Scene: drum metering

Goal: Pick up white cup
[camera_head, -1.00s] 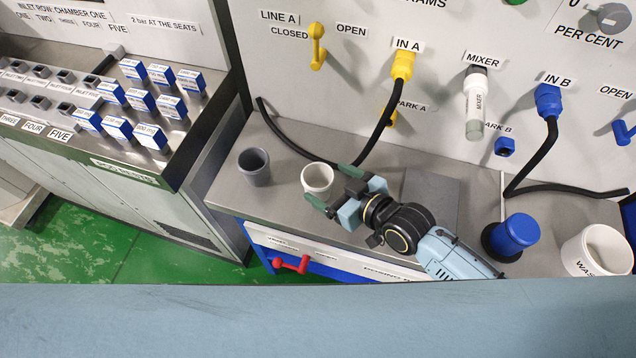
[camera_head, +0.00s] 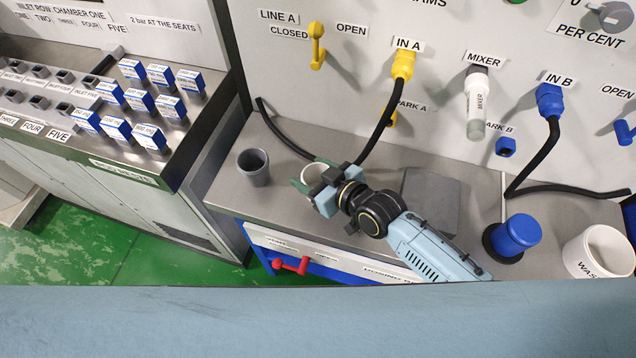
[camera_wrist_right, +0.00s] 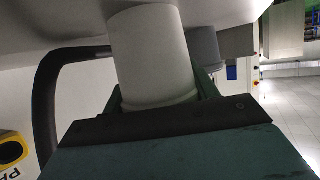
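The white cup (camera_head: 311,172) stands on the grey counter in the head view, partly hidden by my right gripper. My right gripper (camera_head: 311,175) reaches in from the right, with one green finger on each side of the cup. In the right wrist view the cup (camera_wrist_right: 153,55) fills the space between the fingers (camera_wrist_right: 158,98). The fingers look close against its sides, but I cannot tell whether they grip it. My left gripper is not in view.
A grey cup (camera_head: 254,167) stands just left of the white cup. A black hose (camera_head: 374,137) runs behind. A grey block (camera_head: 431,198), a blue-topped item (camera_head: 516,234) and a white waste container (camera_head: 597,252) are to the right.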

